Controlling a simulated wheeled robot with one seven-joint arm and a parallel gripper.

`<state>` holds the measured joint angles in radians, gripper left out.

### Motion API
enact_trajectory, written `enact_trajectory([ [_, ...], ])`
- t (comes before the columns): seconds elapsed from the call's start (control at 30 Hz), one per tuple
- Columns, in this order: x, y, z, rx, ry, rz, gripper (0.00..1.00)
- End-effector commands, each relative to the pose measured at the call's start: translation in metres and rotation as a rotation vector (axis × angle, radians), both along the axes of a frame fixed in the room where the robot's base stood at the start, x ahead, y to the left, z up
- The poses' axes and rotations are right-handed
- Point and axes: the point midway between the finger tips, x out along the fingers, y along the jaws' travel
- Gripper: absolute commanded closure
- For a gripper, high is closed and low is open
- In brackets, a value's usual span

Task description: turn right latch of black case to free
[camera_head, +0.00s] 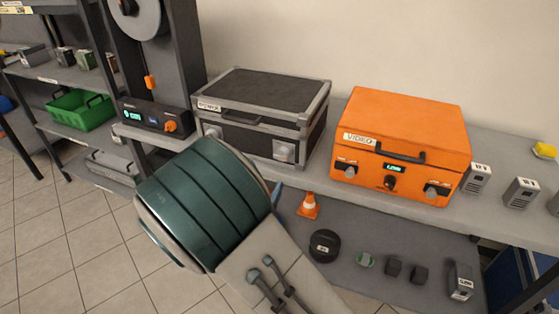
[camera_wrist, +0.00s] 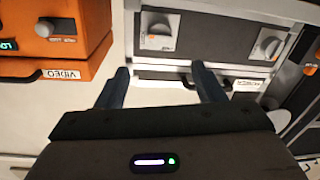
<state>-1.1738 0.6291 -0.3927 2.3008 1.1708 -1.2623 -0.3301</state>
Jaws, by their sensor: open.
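The black case (camera_head: 270,95) with grey edges stands on the bench, lid closed. Its right latch (camera_head: 285,151) is a grey knob on a pale plate at the front right. The latch also shows in the turned-over wrist view (camera_wrist: 158,32), with small orange marking beside it. The left latch (camera_wrist: 268,45) is a similar knob. I cannot read either latch's setting. My gripper (camera_wrist: 160,68) is open and empty, its two fingers pointing at the case front, apart from the right latch. In the head view my arm hides most of the gripper; one blue fingertip shows below the case.
An orange case (camera_head: 410,130) with its own knobs stands close by on the right. The black case's handle (camera_head: 228,116) is on its front. A traffic cone (camera_head: 308,206) and a black roll (camera_head: 324,245) are on the lower shelf. A dark control box (camera_head: 153,118) stands left.

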Motion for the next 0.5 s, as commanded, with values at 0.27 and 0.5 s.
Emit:
enact_trajectory([
  [0.27,0.043,-0.013,0.001,-0.001,-0.004,-0.004,0.38],
  [0.5,0.092,-0.027,0.001,0.0,-0.002,-0.004,0.38],
])
